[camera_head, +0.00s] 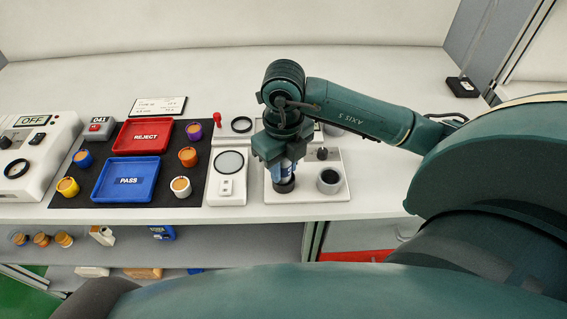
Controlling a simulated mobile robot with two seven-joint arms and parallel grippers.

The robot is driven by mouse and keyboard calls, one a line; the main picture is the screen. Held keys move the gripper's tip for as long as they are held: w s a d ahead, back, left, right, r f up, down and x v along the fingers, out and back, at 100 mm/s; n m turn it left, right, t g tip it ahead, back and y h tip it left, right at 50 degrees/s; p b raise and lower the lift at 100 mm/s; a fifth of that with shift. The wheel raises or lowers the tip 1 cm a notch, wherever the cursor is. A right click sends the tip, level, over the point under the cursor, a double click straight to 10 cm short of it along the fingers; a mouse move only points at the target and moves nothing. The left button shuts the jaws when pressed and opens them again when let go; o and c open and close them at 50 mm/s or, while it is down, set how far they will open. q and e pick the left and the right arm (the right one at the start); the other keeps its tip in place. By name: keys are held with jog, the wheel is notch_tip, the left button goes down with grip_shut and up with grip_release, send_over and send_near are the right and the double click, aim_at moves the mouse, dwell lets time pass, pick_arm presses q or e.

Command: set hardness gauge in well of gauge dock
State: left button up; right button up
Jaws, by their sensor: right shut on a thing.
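My right gripper (280,160) points down over the white gauge dock (306,193) and is shut on the hardness gauge (286,169). The gauge is a blue and pale upright cylinder, its upper part hidden by the fingers. Its lower end meets a dark round part at the dock's left side; I cannot tell whether it is seated in a well or just above it. A grey cup with a dark opening (330,181) stands on the dock's right side, and a black knob (322,154) behind it. My left gripper is not in view.
Left of the dock is a white device with a round glass plate (229,163). Further left, a black mat holds a red REJECT tray (143,136), a blue PASS tray (127,179) and several small coloured pots. The counter right of the dock is mostly clear.

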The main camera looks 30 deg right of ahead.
jog(key=shift+f, duration=0.25)
jog(key=o, duration=1.1)
jog(key=shift+r, duration=0.1)
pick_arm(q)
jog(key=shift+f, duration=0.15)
pick_arm(e)
jog(key=shift+r, duration=0.55)
pick_arm(q)
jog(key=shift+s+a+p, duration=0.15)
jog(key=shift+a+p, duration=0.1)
jog(key=shift+p, duration=0.2)
pick_arm(e)
notch_tip(320, 180, up, 11)
jog(key=shift+r, duration=0.15)
